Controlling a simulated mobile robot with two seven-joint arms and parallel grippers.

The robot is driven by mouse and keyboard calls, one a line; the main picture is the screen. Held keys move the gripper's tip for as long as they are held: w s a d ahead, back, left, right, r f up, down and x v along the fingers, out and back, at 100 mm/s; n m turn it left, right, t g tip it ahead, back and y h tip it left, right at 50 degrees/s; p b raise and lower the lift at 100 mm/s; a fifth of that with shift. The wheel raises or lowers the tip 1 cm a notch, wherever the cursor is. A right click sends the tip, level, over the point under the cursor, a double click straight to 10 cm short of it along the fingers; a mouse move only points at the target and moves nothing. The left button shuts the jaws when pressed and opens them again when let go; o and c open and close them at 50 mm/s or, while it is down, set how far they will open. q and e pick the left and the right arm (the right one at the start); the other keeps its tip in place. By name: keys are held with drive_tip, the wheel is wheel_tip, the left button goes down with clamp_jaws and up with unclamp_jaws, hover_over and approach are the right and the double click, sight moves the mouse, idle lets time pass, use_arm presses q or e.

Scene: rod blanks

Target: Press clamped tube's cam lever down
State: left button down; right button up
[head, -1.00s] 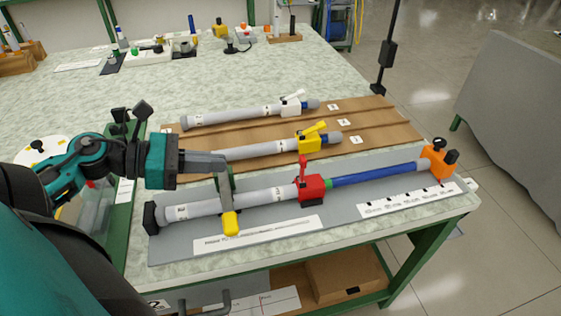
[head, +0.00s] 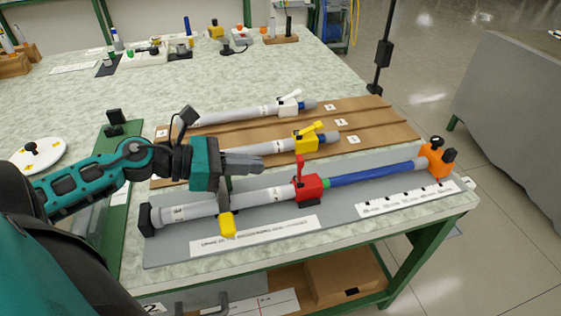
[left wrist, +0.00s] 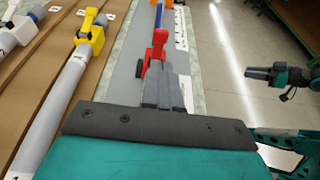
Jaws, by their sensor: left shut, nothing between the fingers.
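The clamped tube is grey (head: 262,200) and lies on a grey board, with a blue rod (head: 375,173) running out of its red collar (head: 312,187). The red cam lever (head: 300,168) stands up from the collar. My left gripper (head: 261,163) is shut and empty, above the tube and just left of the lever in the head view. In the left wrist view, its closed fingers (left wrist: 166,88) point at the red lever (left wrist: 157,47), which shows just beyond the tips. They partly hide the collar; contact cannot be told. My right gripper (left wrist: 258,73) shows small at the right.
Two other tubes, with a yellow collar (head: 306,143) and a white collar (head: 288,107), lie behind on a brown rack (head: 375,132). A yellow-ended clamp (head: 227,226) crosses the tube below my gripper. An orange stop (head: 434,160) holds the rod's far end.

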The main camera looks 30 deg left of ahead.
sight(297, 162)
use_arm(q)
drive_tip(key=x, duration=0.3)
drive_tip(key=r+x, duration=0.1)
drive_tip(key=x, duration=0.1)
drive_tip(key=shift+w+d, duration=0.3)
drive_tip(key=shift+w, duration=0.05)
drive_tip(key=shift+w+d+f, duration=0.1)
drive_tip(key=shift+w+d, duration=0.1)
drive_tip(key=shift+w, duration=0.05)
